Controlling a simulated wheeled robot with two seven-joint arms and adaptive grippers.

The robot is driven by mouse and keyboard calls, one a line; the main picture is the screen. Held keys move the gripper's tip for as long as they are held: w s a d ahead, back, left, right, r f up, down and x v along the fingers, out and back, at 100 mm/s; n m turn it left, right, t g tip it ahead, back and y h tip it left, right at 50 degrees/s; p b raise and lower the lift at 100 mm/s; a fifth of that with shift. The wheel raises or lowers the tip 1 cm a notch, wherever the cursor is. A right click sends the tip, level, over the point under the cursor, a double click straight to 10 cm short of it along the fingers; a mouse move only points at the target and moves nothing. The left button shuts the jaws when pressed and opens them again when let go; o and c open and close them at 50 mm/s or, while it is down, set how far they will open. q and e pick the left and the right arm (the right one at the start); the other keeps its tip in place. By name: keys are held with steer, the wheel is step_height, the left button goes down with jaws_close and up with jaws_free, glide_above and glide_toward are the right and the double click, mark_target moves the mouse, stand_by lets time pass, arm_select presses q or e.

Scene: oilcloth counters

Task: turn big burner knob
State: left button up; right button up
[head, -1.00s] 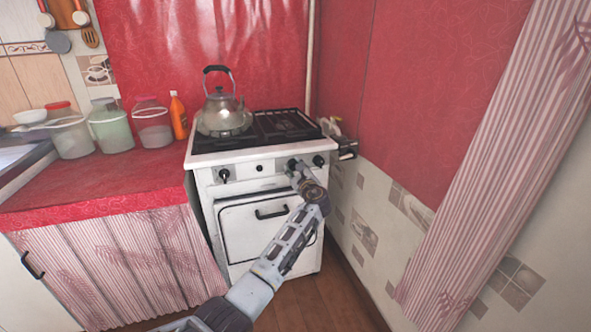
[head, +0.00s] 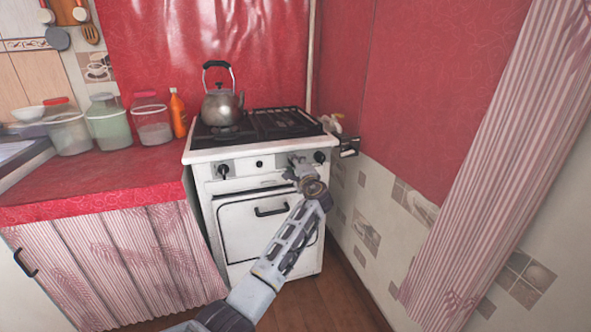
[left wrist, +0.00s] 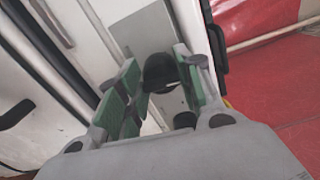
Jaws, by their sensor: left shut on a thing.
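The white stove (head: 265,190) has a row of black knobs on its front panel. A left knob (head: 222,172), a small middle knob (head: 259,165) and a far-right knob (head: 320,157) show in the head view. My left gripper (head: 297,165) is at the panel, over the knob just left of the far-right one, and covers most of it. In the left wrist view the black knob (left wrist: 160,72) sits between the green finger pads of my left gripper (left wrist: 158,82), which is shut on it. My right gripper is in neither view.
A metal kettle (head: 221,104) stands on the stove's left side. The red counter (head: 110,178) at left holds several containers and an orange bottle (head: 178,113). An oven handle (head: 272,211) is below the knobs. A tiled wall (head: 370,220) stands close at right.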

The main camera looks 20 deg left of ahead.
arm_select(q)
steer(key=shift+n+b, duration=0.3)
steer(key=shift+n, duration=0.3)
steer(key=o, duration=1)
steer(key=shift+a, duration=0.1)
steer(key=shift+s, duration=0.15)
steer(key=shift+v, duration=3.7)
